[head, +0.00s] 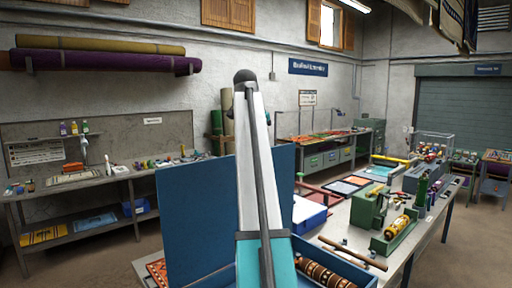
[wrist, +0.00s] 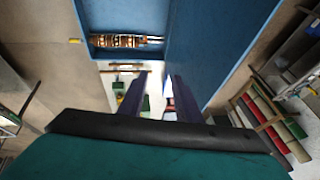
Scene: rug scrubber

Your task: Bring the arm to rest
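My arm (head: 249,180) rises through the middle of the head view, raised over the blue case. My gripper (wrist: 158,90) shows in the wrist view with two dark purple fingers spread apart and nothing between them. In the head view I cannot make out its fingers. A brown banded cylindrical tool (wrist: 125,41) with a metal end lies inside the blue case (wrist: 82,14). The case's blue lid (head: 190,228) stands open. My gripper is apart from tool and case.
A workbench (head: 345,216) at the right holds green machines (head: 369,205), a wooden-handled bar (head: 353,253) and several tools. A grey bench (head: 100,187) with bottles runs along the left wall. Rolled rugs (head: 105,64) hang above it. Floor between is clear.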

